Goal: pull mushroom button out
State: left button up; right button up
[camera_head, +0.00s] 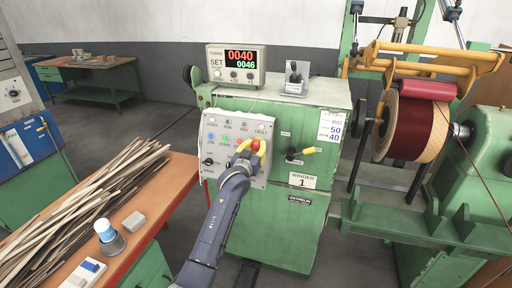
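The red mushroom button (256,144) sits at the lower right of the light grey control panel (216,140) on the front of the green winder. Yellow parts show around the button; I cannot tell whether they are its surround or my fingertips. My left gripper (247,153) reaches up from below, at the end of my dark grey arm, and overlaps the button's lower left side. The fingers are small and partly merged with the button, so whether they grip it is unclear. My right gripper is not in view.
A yellow-handled lever (306,151) sticks out right of the panel. A counter display (237,64) stands on top of the winder. A red coil (412,128) is mounted at the right. An orange-topped bench (150,215) with wooden strips (85,212) stands at the left.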

pick_arm(q)
jog(key=shift+r, duration=0.15)
grip_shut()
jog(key=shift+s+a+r, duration=0.1)
jog(key=shift+s+r, duration=0.05)
jog(key=shift+s, duration=0.3)
jog(key=o, duration=0.8)
grip_release()
jog(key=shift+s+r, duration=0.15)
jog(key=o, duration=0.4)
jog(key=shift+c, duration=0.2)
